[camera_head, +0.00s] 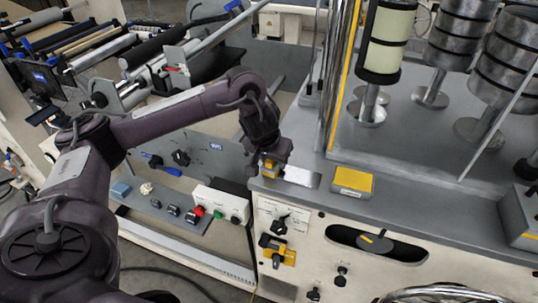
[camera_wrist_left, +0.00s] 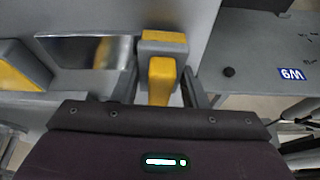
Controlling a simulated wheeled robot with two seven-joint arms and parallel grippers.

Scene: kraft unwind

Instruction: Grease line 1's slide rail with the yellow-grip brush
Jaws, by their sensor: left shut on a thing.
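My left gripper (camera_head: 270,168) is low over the front left corner of the grey machine deck (camera_head: 420,208). In the left wrist view, its fingers (camera_wrist_left: 160,90) are shut on a yellow grip (camera_wrist_left: 162,80), which I take to be the brush's. A grey block with a yellow top (camera_wrist_left: 163,42) shows just beyond the grip; I cannot tell whether the two are joined. The brush's bristles are hidden. A shiny metal plate (camera_head: 302,177) lies right beside the gripper and also shows in the left wrist view (camera_wrist_left: 85,52). I cannot tell for certain which part is line 1's slide rail.
A grey block with a yellow top (camera_head: 353,182) stands on the deck right of the plate. Another yellow-and-grey block (camera_head: 518,218) is at the right edge. A steel column (camera_head: 338,75) rises behind. A control box with red and green buttons (camera_head: 220,205) is below left.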

